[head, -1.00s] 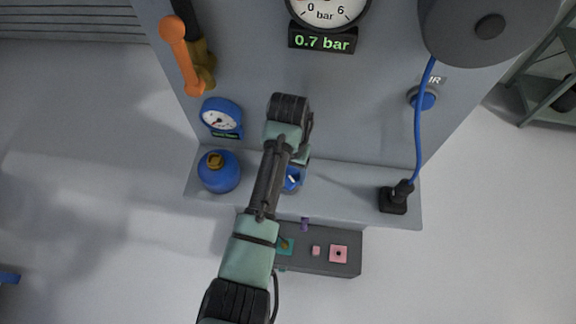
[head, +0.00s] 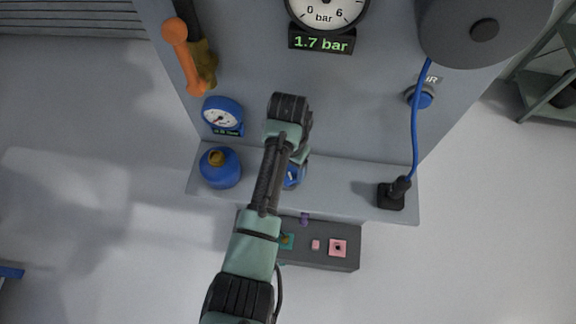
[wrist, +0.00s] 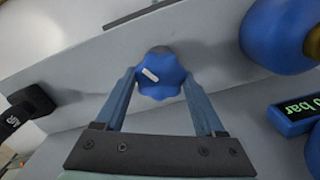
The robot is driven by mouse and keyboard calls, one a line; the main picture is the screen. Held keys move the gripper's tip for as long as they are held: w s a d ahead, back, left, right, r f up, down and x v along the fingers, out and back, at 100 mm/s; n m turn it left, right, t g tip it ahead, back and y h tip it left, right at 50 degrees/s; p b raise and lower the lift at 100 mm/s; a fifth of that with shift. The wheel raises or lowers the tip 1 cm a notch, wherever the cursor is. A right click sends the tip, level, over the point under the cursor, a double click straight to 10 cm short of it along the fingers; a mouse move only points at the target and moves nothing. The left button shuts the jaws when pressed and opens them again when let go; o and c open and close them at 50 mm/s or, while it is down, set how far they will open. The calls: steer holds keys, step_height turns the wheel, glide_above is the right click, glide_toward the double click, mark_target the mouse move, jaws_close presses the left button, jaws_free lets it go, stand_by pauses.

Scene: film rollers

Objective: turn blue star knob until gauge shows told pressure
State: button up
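The blue star knob (wrist: 160,74) has a white mark and shows in the wrist view between the two fingers of my gripper (wrist: 160,88). The fingers lie on either side of it and appear to touch its lobes. In the head view a part of the knob (head: 293,176) shows beside my arm, which hides the rest and the fingertips. The large round gauge (head: 326,12) at the top is cut off by the picture edge. Its display (head: 321,43) reads 1.7 bar.
A black socket block (head: 391,195) with a blue cable (head: 415,120) is on the right. A dark box (head: 345,260) with pink parts lies below the ledge.

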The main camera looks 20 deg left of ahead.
steer(key=o, duration=0.4)
steer(key=shift+o, duration=0.2)
step_height(320, 180, up, 13)
steer(key=p, duration=0.2)
stand_by(0.5)
